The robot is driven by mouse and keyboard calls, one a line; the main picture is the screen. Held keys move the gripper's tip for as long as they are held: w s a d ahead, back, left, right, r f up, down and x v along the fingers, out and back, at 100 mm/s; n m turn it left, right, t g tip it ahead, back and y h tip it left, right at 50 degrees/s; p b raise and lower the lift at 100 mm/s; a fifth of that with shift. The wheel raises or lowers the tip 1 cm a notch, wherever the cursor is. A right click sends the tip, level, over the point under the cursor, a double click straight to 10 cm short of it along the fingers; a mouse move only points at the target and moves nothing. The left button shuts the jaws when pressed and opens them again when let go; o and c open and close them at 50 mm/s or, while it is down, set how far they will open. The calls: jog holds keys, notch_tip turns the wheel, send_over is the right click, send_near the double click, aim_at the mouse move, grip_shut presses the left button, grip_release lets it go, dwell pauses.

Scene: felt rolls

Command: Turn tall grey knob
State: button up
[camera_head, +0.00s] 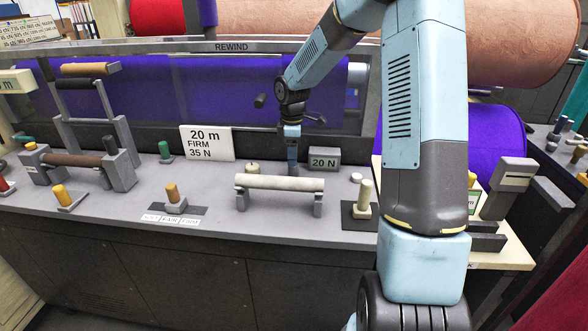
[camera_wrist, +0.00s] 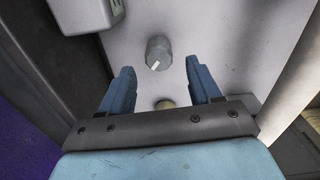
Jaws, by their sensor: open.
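The grey knob (camera_wrist: 158,52), round with a white mark on its top, stands on the light grey panel in the wrist view. My gripper (camera_wrist: 160,67) is open, its two blue fingers apart. The knob shows in the gap, slightly beyond the fingertips; no contact shows. In the head view my gripper (camera_head: 292,158) points down behind the pale roller, left of the 20 N box (camera_head: 324,158). I cannot make out the grey knob there; the gripper likely hides it.
The pale roller (camera_head: 280,183) on two posts stands in front of my gripper. A sign (camera_head: 207,142) reading 20 m FIRM 35 N is to the left. A cream lever (camera_head: 363,197) stands to the right. Purple felt (camera_head: 220,95) hangs behind. The 20 N box is close by.

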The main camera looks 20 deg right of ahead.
aim_at(293, 168)
jog(key=shift+f, duration=3.1)
jog(key=shift+c, duration=0.2)
